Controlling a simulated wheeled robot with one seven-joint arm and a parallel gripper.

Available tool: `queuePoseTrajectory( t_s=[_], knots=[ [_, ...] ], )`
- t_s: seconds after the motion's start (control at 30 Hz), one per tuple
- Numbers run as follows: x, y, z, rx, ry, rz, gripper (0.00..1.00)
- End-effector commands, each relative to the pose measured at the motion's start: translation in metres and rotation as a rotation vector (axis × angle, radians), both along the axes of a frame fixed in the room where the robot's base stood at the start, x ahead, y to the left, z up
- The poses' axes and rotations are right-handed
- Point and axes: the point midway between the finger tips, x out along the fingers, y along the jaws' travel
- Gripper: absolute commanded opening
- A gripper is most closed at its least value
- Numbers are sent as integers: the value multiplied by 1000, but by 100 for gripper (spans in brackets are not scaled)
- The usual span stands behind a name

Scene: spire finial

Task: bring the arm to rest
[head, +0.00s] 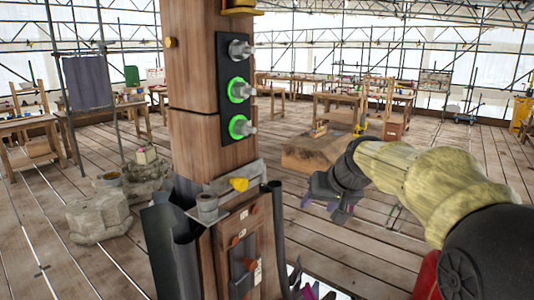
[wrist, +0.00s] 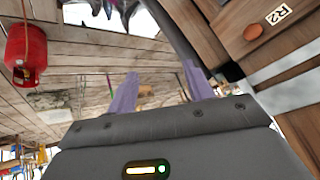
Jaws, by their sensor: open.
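My gripper (head: 340,205) is at the right of the wooden post in the head view, at the end of my arm, which reaches in from the right edge. In the wrist view my gripper's two purple fingers (wrist: 160,95) stand well apart with nothing between them. The gripper is open and empty, and it touches nothing that I can see.
A wooden post (head: 185,135) stands close in front, with a black plate (head: 222,68) of three knobs, two ringed green. Below it is a box with labelled tags (head: 237,240). A red cylinder (wrist: 25,50) shows in the wrist view. Stone blocks (head: 98,218) lie left; benches stand behind.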

Motion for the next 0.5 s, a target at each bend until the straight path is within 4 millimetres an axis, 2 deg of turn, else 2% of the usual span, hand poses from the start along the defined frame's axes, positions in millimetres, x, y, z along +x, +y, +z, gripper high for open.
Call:
queuePoseTrajectory(
  t_s=[0.03,0.2,0.37,0.5],
  knots=[
    [-12,0,-21,-21,38,-11,52],
    [-54,-8,-84,-90,138,-51,52],
    [-104,-15,-138,-152,224,-71,52],
    [-154,-21,-178,-201,293,-74,52]
  ],
)
